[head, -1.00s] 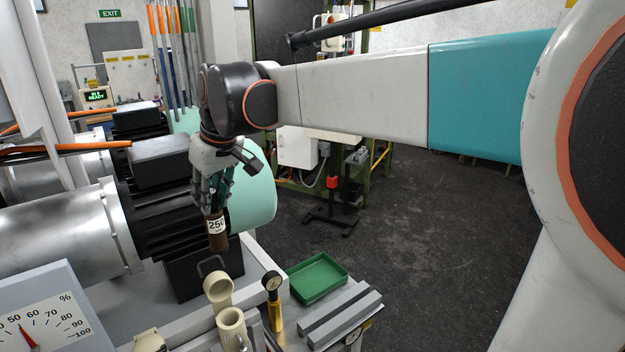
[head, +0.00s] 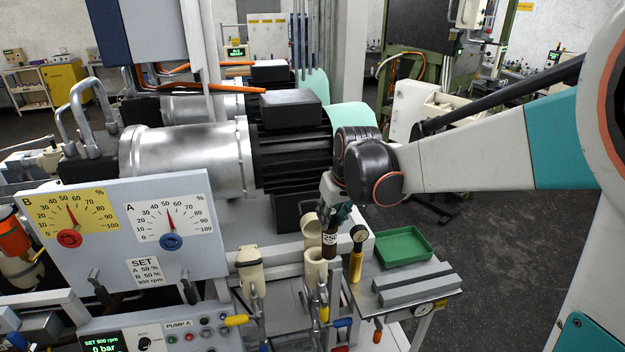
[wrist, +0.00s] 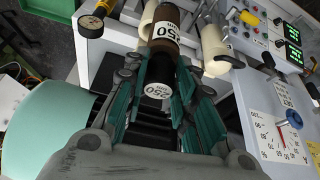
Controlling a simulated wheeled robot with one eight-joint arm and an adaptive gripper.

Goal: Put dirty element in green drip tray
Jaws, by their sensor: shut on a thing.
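The dirty element (head: 329,240) is a brown cylinder with a white "250" label. My gripper (head: 334,212) is shut on its upper end and holds it upright in the head view. In the wrist view, the teal fingers of my gripper (wrist: 160,82) are around the black end of the element (wrist: 166,42). The green drip tray (head: 403,246) lies empty on the bench, to the right of my gripper. The lower end of the element is close beside an open cream cup (head: 314,272); I cannot tell whether they touch.
A yellow gauge tool (head: 356,262) stands between the element and the tray. Grey bars (head: 415,287) lie in front of the tray. Another cream housing (head: 249,266) stands to the left. A black motor (head: 285,155) is behind my gripper.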

